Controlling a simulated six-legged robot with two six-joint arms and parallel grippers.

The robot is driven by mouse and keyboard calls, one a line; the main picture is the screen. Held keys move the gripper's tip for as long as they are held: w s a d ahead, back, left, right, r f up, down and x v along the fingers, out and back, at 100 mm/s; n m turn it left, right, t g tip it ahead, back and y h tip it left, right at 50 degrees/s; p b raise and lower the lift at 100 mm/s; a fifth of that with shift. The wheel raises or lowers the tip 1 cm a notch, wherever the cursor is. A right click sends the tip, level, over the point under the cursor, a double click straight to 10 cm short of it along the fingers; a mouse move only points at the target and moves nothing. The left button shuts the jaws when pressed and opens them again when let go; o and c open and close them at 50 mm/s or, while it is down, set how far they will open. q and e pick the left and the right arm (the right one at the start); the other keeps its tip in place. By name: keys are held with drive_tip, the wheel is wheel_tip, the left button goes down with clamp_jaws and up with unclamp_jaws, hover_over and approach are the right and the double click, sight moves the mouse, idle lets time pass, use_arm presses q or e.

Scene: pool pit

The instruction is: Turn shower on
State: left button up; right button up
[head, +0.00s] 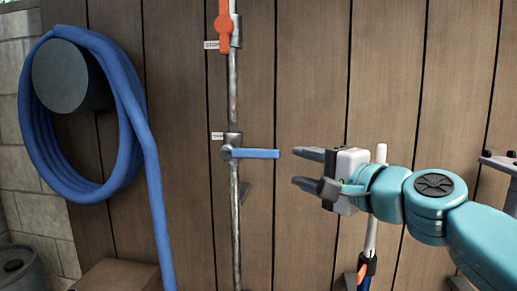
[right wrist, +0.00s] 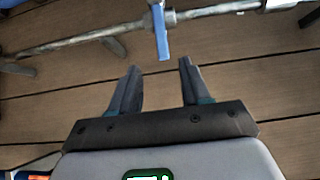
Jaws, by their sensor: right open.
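A blue lever handle (head: 252,153) sits on a valve on a vertical metal pipe (head: 234,195) against the wooden wall. The lever points sideways to the right, across the pipe. An orange lever (head: 224,18) is on another valve higher on the same pipe and stands along it. My right gripper (head: 305,169) is open and empty, just right of the blue lever's free end, apart from it. In the right wrist view the blue lever (right wrist: 160,32) lies ahead of the open fingertips (right wrist: 160,68), roughly between them. My left gripper is not in view.
A blue hose (head: 125,95) hangs coiled on a dark round holder (head: 70,76) at the left. A pole with a white top (head: 380,154) stands behind my right arm. A grey barrel (head: 25,270) is at the lower left. The wall between lever and gripper is clear.

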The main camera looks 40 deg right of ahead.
sight(263, 154)
drive_tip(key=w, duration=0.4)
drive_tip(key=w+p, duration=0.1)
drive_tip(key=w, duration=0.3)
drive_tip(key=w+d+p, duration=0.1)
drive_tip(key=w, duration=0.3)
drive_tip(key=shift+w+r, duration=0.1)
drive_tip(key=shift+w, duration=0.05)
drive_tip(key=shift+w+d, duration=0.1)
drive_tip(key=shift+w, duration=0.1)
drive_tip(key=shift+c, duration=0.6)
clamp_jaws()
